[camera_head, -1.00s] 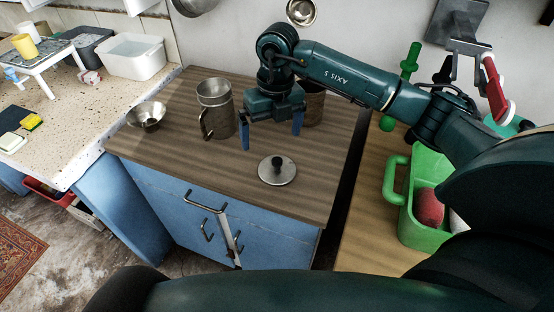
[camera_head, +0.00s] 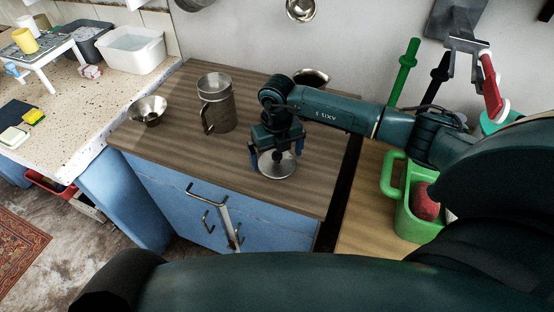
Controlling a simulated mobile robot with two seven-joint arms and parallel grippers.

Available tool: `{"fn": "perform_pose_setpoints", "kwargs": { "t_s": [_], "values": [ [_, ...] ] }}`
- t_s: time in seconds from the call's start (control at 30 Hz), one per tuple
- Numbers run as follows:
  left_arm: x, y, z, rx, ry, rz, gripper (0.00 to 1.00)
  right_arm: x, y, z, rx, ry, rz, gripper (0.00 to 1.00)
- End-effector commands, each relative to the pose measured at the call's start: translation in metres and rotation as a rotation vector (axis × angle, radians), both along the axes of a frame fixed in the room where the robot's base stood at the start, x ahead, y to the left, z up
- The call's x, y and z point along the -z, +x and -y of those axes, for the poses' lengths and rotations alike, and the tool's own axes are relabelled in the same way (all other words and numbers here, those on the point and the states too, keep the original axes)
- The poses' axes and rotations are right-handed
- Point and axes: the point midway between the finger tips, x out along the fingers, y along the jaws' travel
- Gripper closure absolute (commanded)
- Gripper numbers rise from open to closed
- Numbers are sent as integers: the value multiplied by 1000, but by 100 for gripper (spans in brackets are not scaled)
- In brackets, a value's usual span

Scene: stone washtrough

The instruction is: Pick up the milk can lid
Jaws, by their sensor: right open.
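The milk can lid (camera_head: 277,170) is a round grey metal disc lying flat on the brown wooden counter top (camera_head: 190,165). Its dark knob, seen earlier, is now hidden behind my right gripper. My right gripper (camera_head: 277,157) points down over the lid, with one blue finger on each side of the lid's middle. It is open, and I cannot tell whether the fingers touch the lid. My left gripper is not in view.
A metal can with a handle (camera_head: 217,105) and a small metal bowl (camera_head: 148,111) stand left of the gripper. Another metal vessel (camera_head: 311,77) stands behind my arm. A green crate (camera_head: 392,180) is at right. The counter's front left is clear.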

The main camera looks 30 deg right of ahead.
Motion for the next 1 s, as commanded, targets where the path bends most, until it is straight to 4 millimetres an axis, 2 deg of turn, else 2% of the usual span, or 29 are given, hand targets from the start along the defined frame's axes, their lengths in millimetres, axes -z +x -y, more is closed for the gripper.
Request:
{"fn": "perform_pose_setpoints", "kwargs": {
  "t_s": [0.1, 0.33, 0.77, 1.0],
  "values": [
    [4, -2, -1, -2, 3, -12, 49, 9, -1, -1, 0, 1, -1, 0],
    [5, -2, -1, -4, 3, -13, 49, 10, 0, 0, 0, 1, 0, 0],
    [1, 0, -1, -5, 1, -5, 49, 10, 0, 0, 0, 1, 0, 35],
    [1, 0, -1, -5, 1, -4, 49, 8, 0, 0, 0, 1, 2, 35]
  ]
}}
